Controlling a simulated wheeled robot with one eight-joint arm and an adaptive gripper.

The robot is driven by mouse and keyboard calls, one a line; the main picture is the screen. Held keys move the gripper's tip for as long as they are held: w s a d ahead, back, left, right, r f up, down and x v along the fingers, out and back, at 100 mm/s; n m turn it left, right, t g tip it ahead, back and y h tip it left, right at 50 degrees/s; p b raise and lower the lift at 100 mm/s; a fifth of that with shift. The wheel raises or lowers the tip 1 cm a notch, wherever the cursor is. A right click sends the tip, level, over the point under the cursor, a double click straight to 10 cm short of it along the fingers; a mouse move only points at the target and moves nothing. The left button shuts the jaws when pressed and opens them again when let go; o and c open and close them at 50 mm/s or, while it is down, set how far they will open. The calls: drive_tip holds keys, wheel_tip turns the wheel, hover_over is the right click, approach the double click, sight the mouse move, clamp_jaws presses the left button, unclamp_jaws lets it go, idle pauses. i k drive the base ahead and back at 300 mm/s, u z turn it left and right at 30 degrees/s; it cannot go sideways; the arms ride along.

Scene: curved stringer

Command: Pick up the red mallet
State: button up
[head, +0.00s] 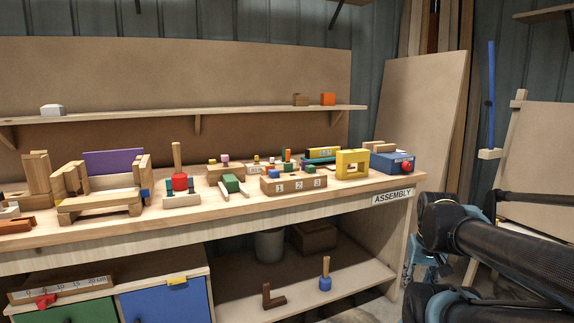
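The red mallet (180,182) stands on the workbench, left of the middle in the head view. Its red head is down and its pale wooden handle points straight up. The head sits at a small rack (182,198) with dark green and whitish parts; how it is seated there is too small to tell. My dark arm links show at the lower right, well to the right of the mallet. My gripper is outside the picture.
A shelf (230,112) runs behind. A blue mallet (325,282) stands on the lower shelf.

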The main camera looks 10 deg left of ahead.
sight(179, 182)
drive_tip(key=u, duration=0.45)
drive_tip(key=i, duration=1)
drive_tip(key=u, duration=0.35)
drive_tip(key=k, duration=1.45)
drive_tip(key=u, duration=0.45)
drive_tip(key=i, duration=0.85)
drive_tip(key=u, duration=0.05)
